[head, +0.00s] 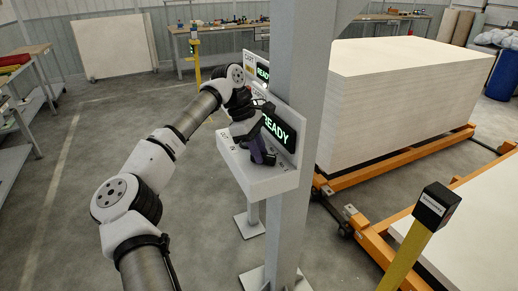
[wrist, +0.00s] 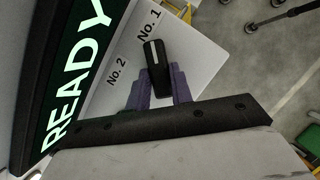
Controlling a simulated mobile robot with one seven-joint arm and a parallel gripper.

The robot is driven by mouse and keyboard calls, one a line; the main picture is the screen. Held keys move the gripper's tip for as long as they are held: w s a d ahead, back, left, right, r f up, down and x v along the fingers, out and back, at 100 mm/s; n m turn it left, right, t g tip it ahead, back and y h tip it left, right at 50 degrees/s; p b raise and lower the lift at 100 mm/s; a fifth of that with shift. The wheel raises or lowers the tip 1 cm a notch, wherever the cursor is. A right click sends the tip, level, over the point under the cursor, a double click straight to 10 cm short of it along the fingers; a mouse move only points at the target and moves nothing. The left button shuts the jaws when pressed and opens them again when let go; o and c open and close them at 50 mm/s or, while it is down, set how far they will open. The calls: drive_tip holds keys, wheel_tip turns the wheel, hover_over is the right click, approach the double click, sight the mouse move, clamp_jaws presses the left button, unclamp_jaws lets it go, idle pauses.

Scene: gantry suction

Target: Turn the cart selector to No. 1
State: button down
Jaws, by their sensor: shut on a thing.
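The cart selector is a black elongated knob (wrist: 155,65) on a pale panel (wrist: 195,70), seen in the wrist view. Its far end lies just below the printed label "No. 1" (wrist: 149,25). The label "No. 2" (wrist: 117,70) is to its left. My gripper (wrist: 161,88) has its two purple fingers on either side of the knob's near part and is shut on it. In the head view my gripper (head: 261,152) reaches down to the white console's shelf (head: 275,182); the knob is hidden there.
A lit "READY" display (head: 278,130) stands upright behind the shelf. A grey post (head: 295,80) rises close to the right of the console. A pale board stack (head: 400,100) on an orange cart (head: 390,160) is farther right. Open floor lies left.

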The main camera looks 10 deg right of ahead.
drive_tip(key=c, duration=1.2)
unclamp_jaws()
drive_tip(key=shift+c, duration=0.2)
drive_tip(key=shift+r, duration=0.1)
drive_tip(key=v, duration=1.3)
drive_tip(key=shift+r, duration=0.35)
